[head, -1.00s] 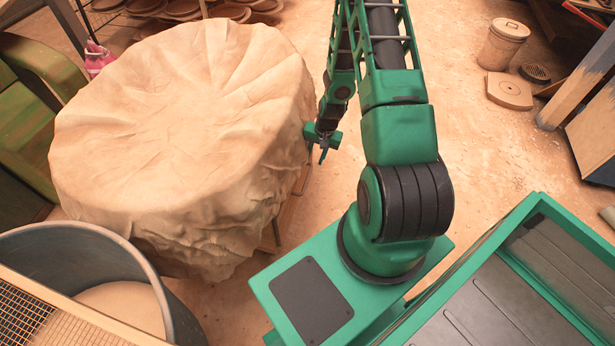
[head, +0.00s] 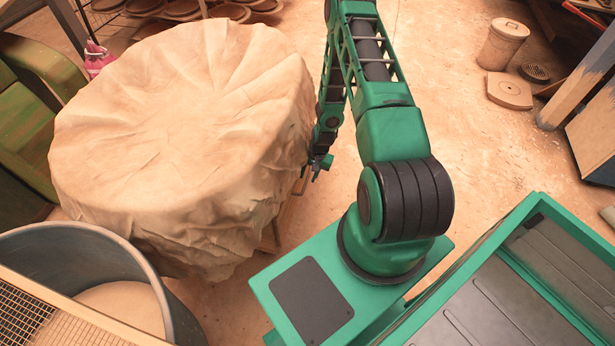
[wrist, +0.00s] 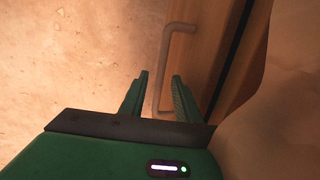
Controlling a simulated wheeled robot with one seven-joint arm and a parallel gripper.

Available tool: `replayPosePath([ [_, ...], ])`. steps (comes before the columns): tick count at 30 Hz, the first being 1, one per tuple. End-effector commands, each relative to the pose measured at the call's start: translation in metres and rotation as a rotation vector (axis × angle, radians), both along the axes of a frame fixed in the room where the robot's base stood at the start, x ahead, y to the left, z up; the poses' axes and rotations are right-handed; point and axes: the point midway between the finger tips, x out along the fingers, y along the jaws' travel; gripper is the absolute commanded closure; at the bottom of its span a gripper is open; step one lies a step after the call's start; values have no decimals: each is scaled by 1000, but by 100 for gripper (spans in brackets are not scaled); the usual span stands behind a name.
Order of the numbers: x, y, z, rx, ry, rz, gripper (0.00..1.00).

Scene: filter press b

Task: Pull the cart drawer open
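The cart drawer (wrist: 206,50) shows in the wrist view as a brown wooden front with a bent metal bar handle (wrist: 162,62). In the head view only a small part of the wooden cart shows under the cloth (head: 180,110), with the handle (head: 301,183) at its right side. My gripper (wrist: 160,78) is open in the wrist view, its two green fingers apart. The handle's bar runs between the fingers, its lower end near the gripper's body. I cannot tell whether either finger touches it. In the head view my gripper (head: 317,172) is beside the cloth's right edge.
Cloth hangs over the cart and fills the right of the wrist view. A grey tub (head: 85,265) stands at lower left. A lidded can (head: 503,45) stands at upper right.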

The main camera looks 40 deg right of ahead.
Motion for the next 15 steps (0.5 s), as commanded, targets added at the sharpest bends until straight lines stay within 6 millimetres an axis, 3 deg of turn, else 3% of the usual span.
replayPosePath([
  [12, 1, 1, -8, 0, 0, 0, 71],
  [15, 1, 1, -7, 0, 0, 0, 92],
])
